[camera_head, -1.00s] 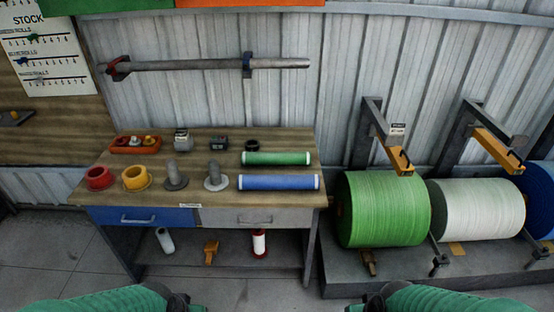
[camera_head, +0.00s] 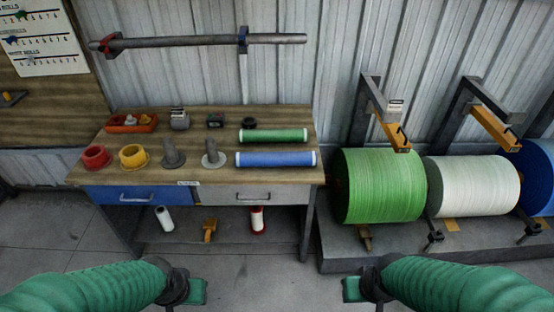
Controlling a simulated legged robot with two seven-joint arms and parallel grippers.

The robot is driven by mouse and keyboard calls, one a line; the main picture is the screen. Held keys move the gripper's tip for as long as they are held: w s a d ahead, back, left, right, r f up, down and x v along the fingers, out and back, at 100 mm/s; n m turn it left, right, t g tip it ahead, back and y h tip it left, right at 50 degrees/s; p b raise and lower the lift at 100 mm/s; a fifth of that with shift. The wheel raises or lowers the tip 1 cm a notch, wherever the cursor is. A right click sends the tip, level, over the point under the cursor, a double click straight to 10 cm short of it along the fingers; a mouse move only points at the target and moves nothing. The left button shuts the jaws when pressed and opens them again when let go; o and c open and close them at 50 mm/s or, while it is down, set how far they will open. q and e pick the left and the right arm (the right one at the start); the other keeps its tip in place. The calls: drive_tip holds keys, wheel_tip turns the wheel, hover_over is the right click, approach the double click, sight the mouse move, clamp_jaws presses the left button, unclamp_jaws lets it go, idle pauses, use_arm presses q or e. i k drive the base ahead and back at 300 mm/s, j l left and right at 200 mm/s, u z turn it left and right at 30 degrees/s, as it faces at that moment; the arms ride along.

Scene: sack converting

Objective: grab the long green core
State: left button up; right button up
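The long green core (camera_head: 273,136) lies on its side near the back right of the wooden workbench (camera_head: 219,185), with pale ends. A long blue core (camera_head: 276,159) lies parallel just in front of it. My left gripper (camera_head: 196,292) and my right gripper (camera_head: 352,290) are at the bottom of the view, in front of the bench and well apart from the green core. Only their green ends show at the wrists, so I cannot see whether the fingers are open or shut.
Red (camera_head: 96,157) and yellow (camera_head: 133,157) flanged cores, grey spindles (camera_head: 172,154) and an orange tray (camera_head: 131,123) stand on the bench. A bar (camera_head: 190,41) hangs above. Large green (camera_head: 380,186) and white (camera_head: 473,186) rolls stand right. The floor before the bench is clear.

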sight(248, 135)
drive_tip(key=i+j+u, duration=0.3)
drive_tip(key=i, duration=0.75)
drive_tip(key=i+u, duration=0.3)
drive_tip(key=i, duration=0.8)
